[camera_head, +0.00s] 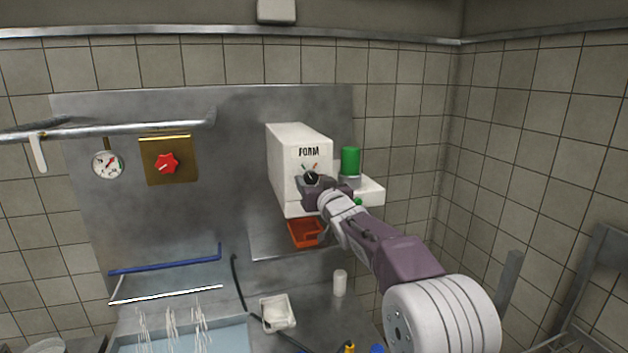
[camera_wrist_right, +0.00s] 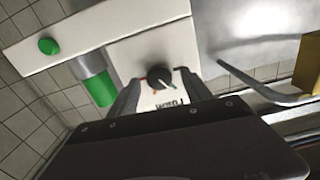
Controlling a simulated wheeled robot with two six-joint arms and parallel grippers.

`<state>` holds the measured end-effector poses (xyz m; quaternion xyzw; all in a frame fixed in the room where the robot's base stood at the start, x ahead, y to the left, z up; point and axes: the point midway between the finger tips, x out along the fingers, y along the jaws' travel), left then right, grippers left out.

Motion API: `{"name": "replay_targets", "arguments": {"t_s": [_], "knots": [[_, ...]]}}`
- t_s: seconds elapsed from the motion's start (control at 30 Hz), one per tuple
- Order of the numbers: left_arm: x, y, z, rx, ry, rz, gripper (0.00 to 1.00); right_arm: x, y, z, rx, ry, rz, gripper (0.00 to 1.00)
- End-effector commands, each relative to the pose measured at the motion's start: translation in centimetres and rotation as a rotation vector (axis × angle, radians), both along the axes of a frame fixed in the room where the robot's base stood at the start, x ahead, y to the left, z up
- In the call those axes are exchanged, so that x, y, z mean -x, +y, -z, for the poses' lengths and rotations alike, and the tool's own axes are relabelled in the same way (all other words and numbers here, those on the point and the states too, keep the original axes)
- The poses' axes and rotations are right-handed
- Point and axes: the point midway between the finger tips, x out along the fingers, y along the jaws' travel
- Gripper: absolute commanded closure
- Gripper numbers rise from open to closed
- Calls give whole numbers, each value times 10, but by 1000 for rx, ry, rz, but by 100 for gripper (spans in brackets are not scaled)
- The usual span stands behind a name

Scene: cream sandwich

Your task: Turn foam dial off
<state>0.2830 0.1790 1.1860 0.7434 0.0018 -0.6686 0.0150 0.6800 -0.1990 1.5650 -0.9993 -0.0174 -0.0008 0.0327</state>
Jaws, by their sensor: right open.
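The foam dial (camera_head: 311,178) is a black round knob with a pale pointer line, on the front of a white box (camera_head: 285,160) lettered like "FORM". Small green and red marks sit above the knob. My right gripper (camera_head: 310,190) is at the dial and partly covers the box front. In the right wrist view the dial (camera_wrist_right: 159,76) shows between the two fingers of the right gripper (camera_wrist_right: 158,80), which are open on either side of it. Whether either finger touches the knob I cannot tell. My left gripper is not in view.
A green cylinder (camera_head: 350,161) stands on a white ledge right of the box. An orange-red tray (camera_head: 304,233) sits below it. A red knob (camera_head: 166,163) on a brass plate and a gauge (camera_head: 107,165) are at left. A metal rail (camera_head: 150,127) juts in from the left.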

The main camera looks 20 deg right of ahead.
Motion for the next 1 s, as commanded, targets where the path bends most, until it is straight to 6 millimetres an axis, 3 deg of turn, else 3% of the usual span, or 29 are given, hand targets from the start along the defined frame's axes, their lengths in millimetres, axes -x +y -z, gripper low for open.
{"name": "replay_targets", "arguments": {"t_s": [0.07, 0.27, 0.67, 1.0], "knots": [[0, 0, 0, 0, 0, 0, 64, 0, 0, 1, 0, 0, 0, 43], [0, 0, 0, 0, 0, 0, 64, 0, 0, 0, 0, 0, 0, 98], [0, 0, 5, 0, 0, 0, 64, 0, 0, 1, 63, -3, 0, 100], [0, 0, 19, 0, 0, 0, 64, 0, -1, 2, 333, -12, 2, 100]]}}
